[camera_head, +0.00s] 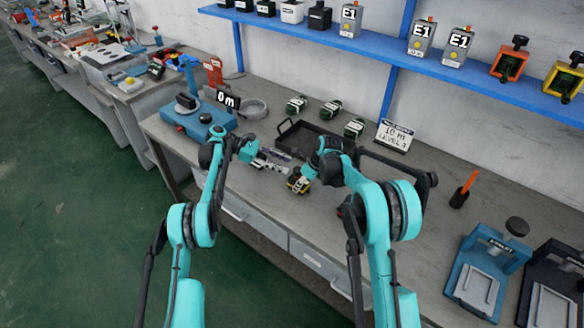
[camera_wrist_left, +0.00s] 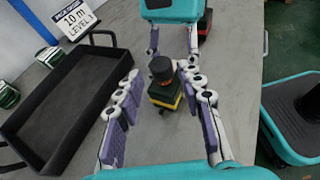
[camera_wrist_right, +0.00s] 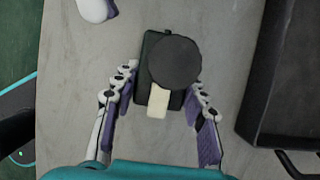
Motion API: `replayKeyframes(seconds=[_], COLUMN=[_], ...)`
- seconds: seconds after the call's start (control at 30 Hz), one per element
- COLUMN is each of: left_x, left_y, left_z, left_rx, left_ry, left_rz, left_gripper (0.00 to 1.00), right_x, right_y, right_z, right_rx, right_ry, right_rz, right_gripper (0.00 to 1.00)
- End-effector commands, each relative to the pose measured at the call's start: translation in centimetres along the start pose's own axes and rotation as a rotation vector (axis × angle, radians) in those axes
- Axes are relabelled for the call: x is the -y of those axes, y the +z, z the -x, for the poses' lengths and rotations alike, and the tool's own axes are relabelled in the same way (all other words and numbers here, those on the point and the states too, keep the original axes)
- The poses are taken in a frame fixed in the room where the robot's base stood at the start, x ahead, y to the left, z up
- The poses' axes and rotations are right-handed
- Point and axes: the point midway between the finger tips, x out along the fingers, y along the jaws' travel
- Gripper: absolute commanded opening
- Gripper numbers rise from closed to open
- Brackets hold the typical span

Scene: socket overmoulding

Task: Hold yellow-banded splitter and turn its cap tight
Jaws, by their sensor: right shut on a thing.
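The yellow-banded splitter (camera_head: 298,183) is a small dark block with a yellow band, standing over the front part of the bench. In the left wrist view the splitter (camera_wrist_left: 164,94) shows its black round cap (camera_wrist_left: 161,69) on top. My right gripper (camera_head: 302,176) is shut on the splitter's body. In the right wrist view its fingers lie on both sides of the body, and the cap (camera_wrist_right: 175,62) covers part of it. My left gripper (camera_head: 276,162) is open and empty to the left of the splitter. In the left wrist view its fingers point at the splitter, spread wide.
A black tray (camera_wrist_left: 84,63) lies close behind the grippers. Several green-and-black blocks (camera_head: 297,104) and a "10 m LEVEL 3" sign (camera_head: 395,135) stand near it. A blue fixture (camera_head: 207,122) stands at the left.

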Motion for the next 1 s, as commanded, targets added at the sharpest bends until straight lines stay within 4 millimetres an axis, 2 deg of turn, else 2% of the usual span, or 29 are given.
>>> replayKeyframes(seconds=[0.2, 0.43, 0.57, 0.77, 1.0], left_x=[0.0, 0.0, -0.2, -0.8, -0.3], left_y=[0.0, 0.1, 0.8, 4.0, 8.0], left_z=[1.4, 1.3, 0.9, 0.3, 2.1], left_rx=[0.0, -0.001, -0.051, -0.332, -0.676], left_ry=[0.0, 0.0, -0.006, -0.015, -0.008], left_rz=[0.0, 0.0, 0.008, 0.034, 0.015], left_gripper=[0.38, 0.38, 0.38, 0.38, 0.38], right_x=[0.0, 0.0, 0.0, 0.0, 0.0], right_y=[0.0, 0.0, 0.0, 0.0, 0.0], right_z=[0.0, 0.0, 0.0, 0.0, 0.0], right_rx=[0.0, 0.0, 0.0, 0.0, 0.0], right_ry=[0.0, 0.0, 0.0, 0.0, 0.0], right_rz=[0.0, 0.0, 0.0, 0.0, 0.0], right_gripper=[0.12, 0.12, 0.12, 0.12, 0.12])
